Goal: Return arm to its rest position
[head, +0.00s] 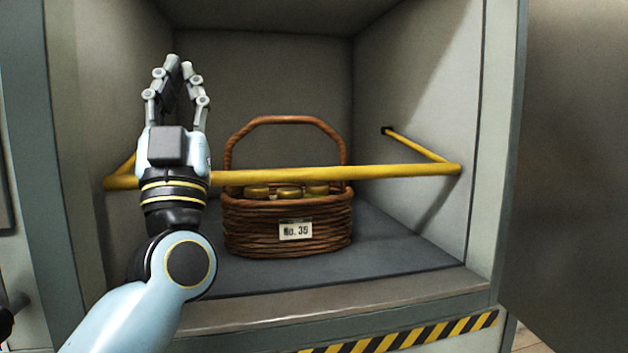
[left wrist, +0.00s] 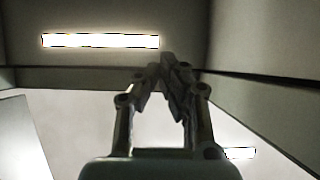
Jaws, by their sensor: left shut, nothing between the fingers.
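My left gripper (head: 172,62) points upward in front of the open compartment, left of the basket. Its fingertips are together with nothing between them. It also shows in the left wrist view (left wrist: 167,60), shut and empty against the ceiling. The left arm comes in from the lower left and overlaps the left part of the yellow bar. My right gripper is not in view.
A brown wicker basket (head: 290,242) labelled "No. 35" holds several gold-lidded jars (head: 290,191) on the compartment floor (head: 400,245). A yellow bar (head: 390,171) crosses in front of it. A striped sill (head: 410,337) edges the front. Ceiling lights (left wrist: 100,41) show above.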

